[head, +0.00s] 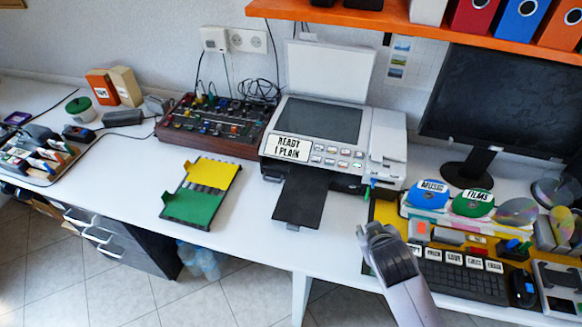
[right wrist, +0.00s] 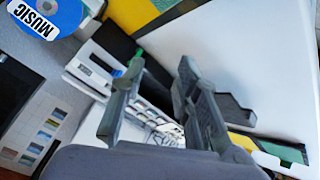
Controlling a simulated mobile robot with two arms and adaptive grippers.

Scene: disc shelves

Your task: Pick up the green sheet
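The green sheet (head: 192,208) lies in the near part of a dark shallow tray on the white table, left of the printer. A yellow sheet (head: 211,173) lies in the tray's far part. In the right wrist view a green strip (right wrist: 286,152) shows at the lower right, beside a yellow one. My right gripper (head: 373,236) is over the table's front edge, well to the right of the tray. In the right wrist view its two fingers (right wrist: 161,66) stand apart with nothing between them. My left gripper is not in view.
The printer (head: 318,132) has a dark output tray (head: 299,201) reaching toward the front edge, between the sheets' tray and my right gripper. A keyboard (head: 462,281), discs and a monitor (head: 505,100) crowd the right. An orange shelf (head: 400,22) hangs above.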

